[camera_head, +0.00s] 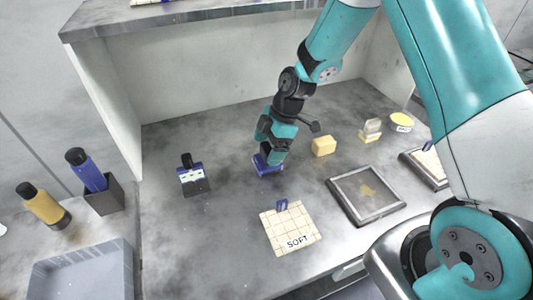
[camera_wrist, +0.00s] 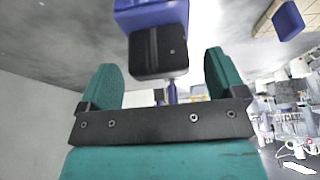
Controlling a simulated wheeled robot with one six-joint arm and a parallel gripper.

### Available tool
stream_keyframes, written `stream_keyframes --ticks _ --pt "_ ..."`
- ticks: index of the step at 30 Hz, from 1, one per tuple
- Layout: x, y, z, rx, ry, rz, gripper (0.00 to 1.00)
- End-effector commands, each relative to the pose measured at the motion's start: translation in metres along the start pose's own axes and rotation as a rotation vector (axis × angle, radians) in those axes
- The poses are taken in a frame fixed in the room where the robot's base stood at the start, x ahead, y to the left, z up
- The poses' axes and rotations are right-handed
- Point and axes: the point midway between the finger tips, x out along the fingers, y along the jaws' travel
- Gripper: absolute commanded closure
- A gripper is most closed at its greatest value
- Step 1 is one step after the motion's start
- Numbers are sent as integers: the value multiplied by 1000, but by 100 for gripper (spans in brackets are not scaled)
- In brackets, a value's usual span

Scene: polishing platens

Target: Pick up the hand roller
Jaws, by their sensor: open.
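The hand roller seems to be the blue item (camera_head: 267,166) with a dark handle, on the grey worktop directly below my gripper (camera_head: 270,150). In the wrist view its blue body (camera_wrist: 155,14) is at the top centre, and its black handle (camera_wrist: 158,52) points toward me. My gripper (camera_wrist: 162,82) is open, with one teal finger on each side of the handle. The handle's near end lies about level with the fingertips, with gaps on both sides. In the head view my gripper hides part of the roller.
A small black-and-blue item (camera_head: 192,179) stands to the left. A SOFT tile pad (camera_head: 290,230) and a framed platen (camera_head: 366,194) lie in front and right. Bottles (camera_head: 42,203) and a grey bin (camera_head: 85,278) are far left. Walls enclose the back.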

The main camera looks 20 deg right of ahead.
Motion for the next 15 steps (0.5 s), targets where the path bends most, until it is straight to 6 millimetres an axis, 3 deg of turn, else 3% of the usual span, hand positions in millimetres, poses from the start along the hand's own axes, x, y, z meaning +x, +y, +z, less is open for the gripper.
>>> stream_keyframes --ticks 6,13,15 --pt "23 0 0 0 0 -1 11" --pt "26 0 0 0 0 1 11" --pt "26 0 0 0 0 1 24"
